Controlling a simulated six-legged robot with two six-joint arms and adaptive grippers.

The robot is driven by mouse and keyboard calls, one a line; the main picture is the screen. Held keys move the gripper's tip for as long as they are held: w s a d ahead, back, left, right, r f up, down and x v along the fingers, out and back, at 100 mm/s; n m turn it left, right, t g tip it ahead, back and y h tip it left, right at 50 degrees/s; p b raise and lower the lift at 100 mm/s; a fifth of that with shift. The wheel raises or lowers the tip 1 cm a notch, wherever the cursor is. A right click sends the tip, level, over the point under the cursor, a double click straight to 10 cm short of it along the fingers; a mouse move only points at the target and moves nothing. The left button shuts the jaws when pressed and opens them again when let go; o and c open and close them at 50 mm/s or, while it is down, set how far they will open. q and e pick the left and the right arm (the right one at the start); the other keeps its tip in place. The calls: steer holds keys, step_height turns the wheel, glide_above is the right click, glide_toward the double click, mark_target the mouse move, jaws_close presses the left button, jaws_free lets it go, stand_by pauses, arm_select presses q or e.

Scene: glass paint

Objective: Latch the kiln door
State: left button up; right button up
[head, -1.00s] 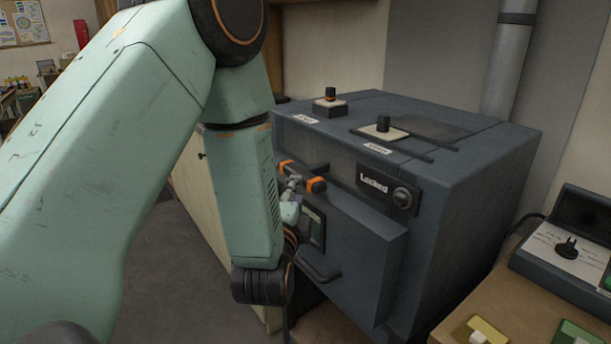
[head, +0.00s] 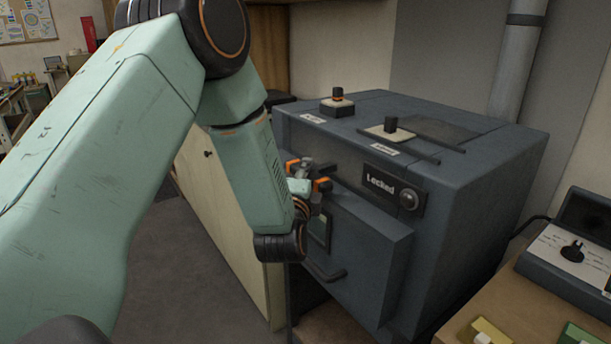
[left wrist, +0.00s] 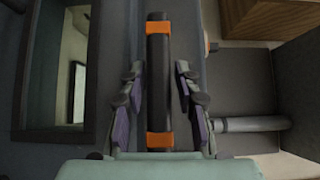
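The dark grey kiln (head: 470,225) stands in the middle of the head view. Its thick front door (head: 372,262) looks shut, though its far edge is hidden behind my arm. The latch, a black bar with orange bands (head: 323,185), sits high on the front and runs about level. It also shows in the left wrist view (left wrist: 158,85). My left gripper (head: 304,180) is at the latch. In the left wrist view its fingers (left wrist: 159,100) stand open on either side of the bar, with a narrow gap on each side. My right gripper is out of view.
A "Locked" plate (head: 381,183) with a round button or lamp is right of the latch. The door has a pull handle (head: 325,272) and a window (left wrist: 62,65). A control box (head: 570,255) stands at the right. Grey floor is clear at left.

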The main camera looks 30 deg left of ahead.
arm_select(q)
steer(key=shift+c, duration=0.4)
steer(key=shift+w+a+f, duration=0.1)
steer(key=shift+w, duration=0.05)
steer(key=c, duration=0.3)
jaws_close()
